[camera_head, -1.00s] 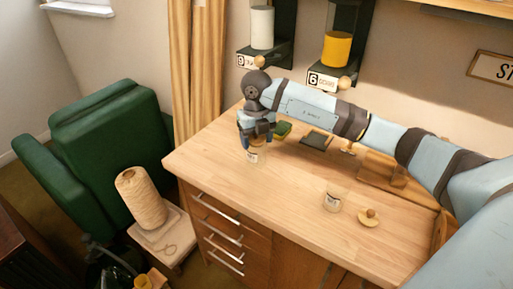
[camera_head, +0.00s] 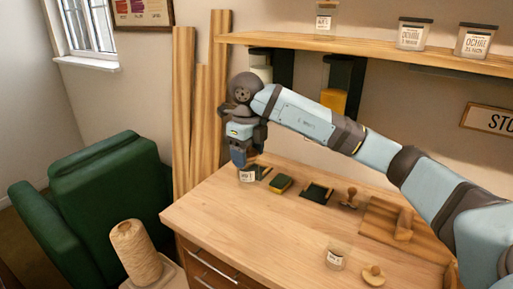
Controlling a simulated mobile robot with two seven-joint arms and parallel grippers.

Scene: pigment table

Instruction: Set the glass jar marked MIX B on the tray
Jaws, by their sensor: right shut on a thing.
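My right gripper (camera_head: 241,157) points down over the back left of the wooden table and is shut on a small glass jar (camera_head: 247,176). The jar's white label faces the camera, but its text is too small to read. The fingers hide the jar's upper part, and I cannot tell whether its base touches the table. A second glass jar (camera_head: 335,258) with a label stands near the table's front, apart from the gripper. I cannot clearly make out which thing is the tray; a flat wooden piece (camera_head: 376,222) lies at the right back. My left gripper is out of view.
A green and yellow block (camera_head: 280,184), a dark pad (camera_head: 317,192) and a wooden-handled stamp (camera_head: 350,198) lie along the table's back. A round wooden lid (camera_head: 373,275) lies beside the second jar. A shelf (camera_head: 380,54) holds jars above. The table's left middle is clear.

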